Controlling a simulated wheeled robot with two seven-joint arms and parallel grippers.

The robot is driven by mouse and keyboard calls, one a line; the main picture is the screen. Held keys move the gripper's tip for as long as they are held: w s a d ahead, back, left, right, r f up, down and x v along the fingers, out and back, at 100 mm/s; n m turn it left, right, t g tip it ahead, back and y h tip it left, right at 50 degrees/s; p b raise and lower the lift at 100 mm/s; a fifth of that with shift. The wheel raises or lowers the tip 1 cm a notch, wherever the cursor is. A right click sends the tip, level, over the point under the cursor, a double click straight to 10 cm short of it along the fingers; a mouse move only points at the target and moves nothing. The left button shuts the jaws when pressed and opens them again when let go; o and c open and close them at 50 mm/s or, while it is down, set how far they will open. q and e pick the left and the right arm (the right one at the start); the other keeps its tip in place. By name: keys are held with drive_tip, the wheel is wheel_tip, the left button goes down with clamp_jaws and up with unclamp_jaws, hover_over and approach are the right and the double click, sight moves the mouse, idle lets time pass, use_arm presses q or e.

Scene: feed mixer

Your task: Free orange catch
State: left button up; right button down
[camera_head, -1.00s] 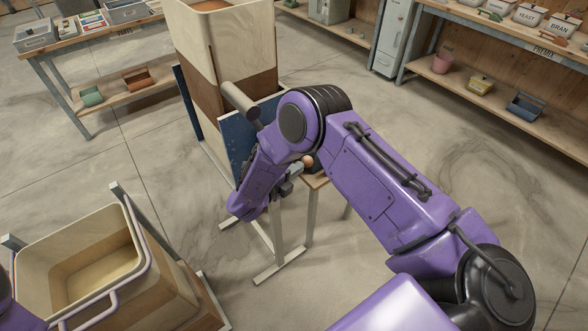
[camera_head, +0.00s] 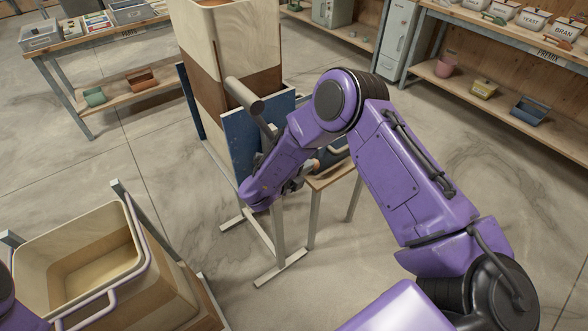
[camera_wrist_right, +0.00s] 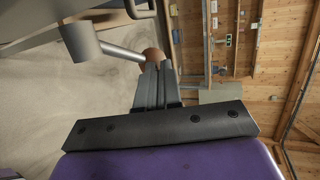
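A round orange-brown knob, which looks like the orange catch (camera_head: 314,164), shows as a small patch beside my right gripper in the head view. In the right wrist view the knob (camera_wrist_right: 153,55) sits at the fingertips, partly covered by them. My right gripper (camera_head: 294,184) is low beside the blue panel (camera_head: 240,143) of the tall wooden hopper (camera_head: 229,50). In the right wrist view its fingers (camera_wrist_right: 158,68) lie close together; I see no knob between them, and contact is unclear. My left gripper is out of view.
A grey cylinder on a rod (camera_head: 243,95) juts out beside my right forearm. A small wooden stand (camera_head: 331,176) is just right of my gripper. An open bin (camera_head: 150,285) stands at lower left. Shelves line the back and right; the floor between is clear.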

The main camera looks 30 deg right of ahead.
drive_tip(key=shift+w+d+f+b, duration=0.1)
drive_tip(key=shift+d+f+b, duration=0.15)
drive_tip(key=shift+d+b, duration=0.3)
drive_tip(key=shift+d, duration=0.15)
drive_tip(key=b+v, duration=0.2)
drive_tip(key=v, duration=0.8)
drive_tip(key=shift+b, duration=0.4)
